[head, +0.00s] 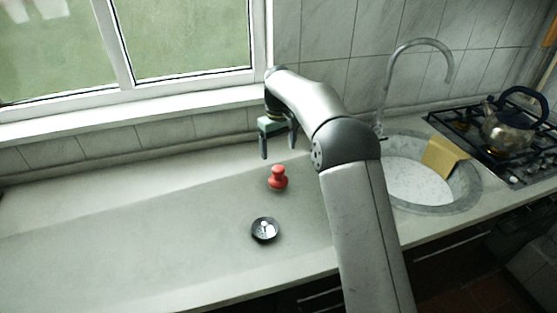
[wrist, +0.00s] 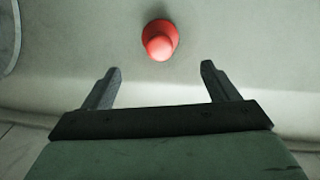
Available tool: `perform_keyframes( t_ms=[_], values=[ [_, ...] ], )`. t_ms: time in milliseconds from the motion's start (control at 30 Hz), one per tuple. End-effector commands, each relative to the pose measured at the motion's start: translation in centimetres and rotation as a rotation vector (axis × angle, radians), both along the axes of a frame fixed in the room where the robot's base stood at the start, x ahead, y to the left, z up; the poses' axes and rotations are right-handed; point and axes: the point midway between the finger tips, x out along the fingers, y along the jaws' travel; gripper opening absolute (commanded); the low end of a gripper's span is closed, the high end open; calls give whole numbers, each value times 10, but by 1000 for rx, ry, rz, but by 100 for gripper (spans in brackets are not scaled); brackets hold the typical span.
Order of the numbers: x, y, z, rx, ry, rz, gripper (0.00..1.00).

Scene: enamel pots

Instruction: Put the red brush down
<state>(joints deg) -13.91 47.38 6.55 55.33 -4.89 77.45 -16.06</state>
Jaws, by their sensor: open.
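The red brush (head: 278,178) stands upright on the grey counter, with a rounded knob on top and a wider base. It also shows in the wrist view (wrist: 160,40), beyond the fingertips and roughly centred between them. My gripper (head: 278,152) is open and empty in the head view, above the counter and behind the brush, towards the window wall. In the wrist view my gripper (wrist: 161,72) shows both fingers spread wide, apart from the brush.
A small round black dish (head: 265,229) with something pale in it sits in front of the brush. The sink (head: 440,208) with a yellow cloth (head: 443,157), a curved tap (head: 388,80) and a kettle (head: 513,125) on the hob are right. The counter's left (head: 120,235) is clear.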

Motion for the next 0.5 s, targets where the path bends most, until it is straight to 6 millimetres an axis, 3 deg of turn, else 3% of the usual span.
perform_keyframes(
  t_ms=[333,433,500],
  values=[
    [-3,-3,15,-1,-1,-5,81],
    [-18,-16,29,-5,-6,-31,81],
    [-38,-34,43,-9,-11,-69,81]
  ],
)
